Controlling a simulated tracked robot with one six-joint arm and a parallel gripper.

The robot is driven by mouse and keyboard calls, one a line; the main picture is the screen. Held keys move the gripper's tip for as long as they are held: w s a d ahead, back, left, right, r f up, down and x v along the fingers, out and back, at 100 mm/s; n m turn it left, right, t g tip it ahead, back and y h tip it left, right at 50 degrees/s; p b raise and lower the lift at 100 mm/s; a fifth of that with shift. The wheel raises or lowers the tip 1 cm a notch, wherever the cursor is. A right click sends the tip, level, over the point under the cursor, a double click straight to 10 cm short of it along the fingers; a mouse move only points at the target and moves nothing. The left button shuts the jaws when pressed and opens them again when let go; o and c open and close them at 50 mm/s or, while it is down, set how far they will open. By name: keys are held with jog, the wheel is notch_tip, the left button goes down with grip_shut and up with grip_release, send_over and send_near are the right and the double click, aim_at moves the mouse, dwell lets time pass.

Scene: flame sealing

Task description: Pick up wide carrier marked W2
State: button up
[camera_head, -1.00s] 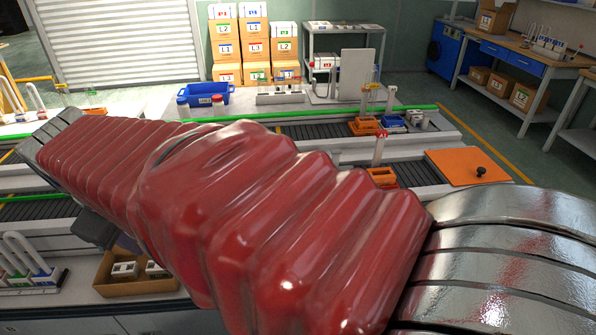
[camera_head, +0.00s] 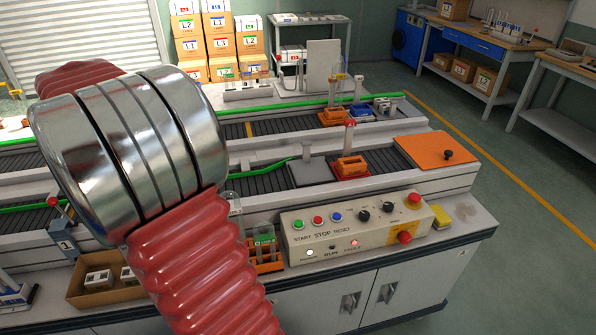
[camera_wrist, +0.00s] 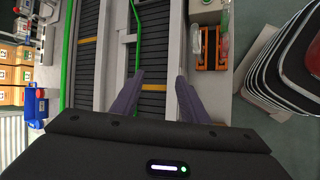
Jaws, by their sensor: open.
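I cannot read a W2 mark on any carrier. One orange carrier (camera_head: 266,262) with tubes, one green-banded, stands left of the control panel, partly behind my arm. A similar orange carrier (camera_wrist: 211,48) shows in the wrist view, right of my gripper. Another orange carrier (camera_head: 350,168) sits on the near conveyor on a red plate. A further orange carrier (camera_head: 333,117) is on the far conveyor beside a blue one (camera_head: 361,112). My gripper (camera_wrist: 158,84) is open and empty above the conveyor in the wrist view; my arm hides it in the head view.
The control panel (camera_head: 355,228) with buttons stands on the front bench. A cardboard box (camera_head: 98,281) with white items lies at the left. An orange plate (camera_head: 436,151) with a black knob is at the conveyor's right end. Green rails (camera_head: 300,109) run along the conveyors.

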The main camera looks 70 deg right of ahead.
jog(key=d+f+g, duration=0.2)
jog(key=d, duration=0.7)
jog(key=n+g, duration=0.2)
jog(key=g, duration=0.6)
send_near(307, 145)
jog(key=w, duration=0.3)
jog(key=shift+w+a+h, duration=0.2)
jog(key=shift+a+h, duration=0.2)
jog(key=shift+a, duration=0.1)
jog(key=shift+s+f, duration=0.1)
jog(key=x, duration=0.8)
jog(key=shift+s+f, duration=0.1)
jog(key=shift+s, duration=0.1)
jog(key=shift+s+d, duration=0.1)
jog(key=shift+x, duration=2.5)
